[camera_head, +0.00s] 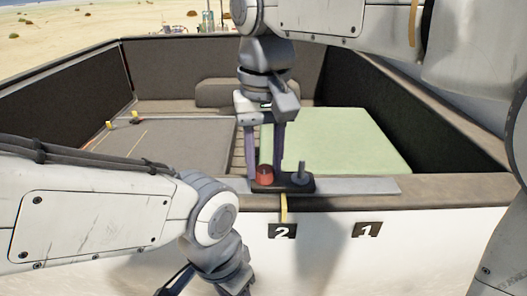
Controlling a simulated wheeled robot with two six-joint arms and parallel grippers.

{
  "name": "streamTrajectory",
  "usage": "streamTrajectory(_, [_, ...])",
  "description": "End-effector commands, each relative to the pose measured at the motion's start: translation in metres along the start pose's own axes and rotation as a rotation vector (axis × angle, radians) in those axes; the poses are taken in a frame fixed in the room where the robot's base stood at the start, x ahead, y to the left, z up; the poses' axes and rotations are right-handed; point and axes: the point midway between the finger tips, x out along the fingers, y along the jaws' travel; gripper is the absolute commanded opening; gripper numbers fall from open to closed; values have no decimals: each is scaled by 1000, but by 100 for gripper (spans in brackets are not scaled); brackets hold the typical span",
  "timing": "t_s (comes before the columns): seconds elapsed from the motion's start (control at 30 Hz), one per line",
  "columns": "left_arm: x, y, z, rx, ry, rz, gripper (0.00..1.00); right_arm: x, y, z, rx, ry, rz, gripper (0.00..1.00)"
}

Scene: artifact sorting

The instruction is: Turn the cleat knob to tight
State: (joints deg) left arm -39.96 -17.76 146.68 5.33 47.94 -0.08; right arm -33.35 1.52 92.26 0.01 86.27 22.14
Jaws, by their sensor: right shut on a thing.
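The red cleat knob (264,174) sits at the left end of a dark cleat base on the near rim of the cargo bed. A grey post (301,174) stands at the base's right end. My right gripper (264,177) comes down from above, its two dark fingers on either side of the red knob, shut on it. Which way the knob is turned cannot be told. My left gripper (204,286) is at the bottom edge, away from the cleat; its fingertips are cut off.
A yellow strap (284,207) hangs below the cleat above the "2" label (282,231); a "1" label (367,230) is to its right. A pale green pad (345,140) lies in the bed. Dark bed walls rise at left and right.

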Motion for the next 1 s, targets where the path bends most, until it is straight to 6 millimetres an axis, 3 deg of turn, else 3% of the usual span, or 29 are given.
streamTrajectory(0.47, [0, 0, 0, 0, 0, 0, 50, -2, 0, -1, 16, 6, -1, 0])
streamTrajectory(0.5, [0, 0, 0, 0, 0, 0, 50, -2, 0, -1, 16, 6, -1, 43])
streamTrajectory(0.57, [0, 0, 0, 0, 0, 0, 50, -2, 0, -1, 16, 6, -1, 66])
streamTrajectory(0.6, [0, 0, 0, 0, 0, 0, 50, -1, 0, -1, 16, 5, -1, 69])
streamTrajectory(1.0, [2, 0, 0, 0, 0, 0, 50, -6, 0, -1, 14, 3, -1, 69])
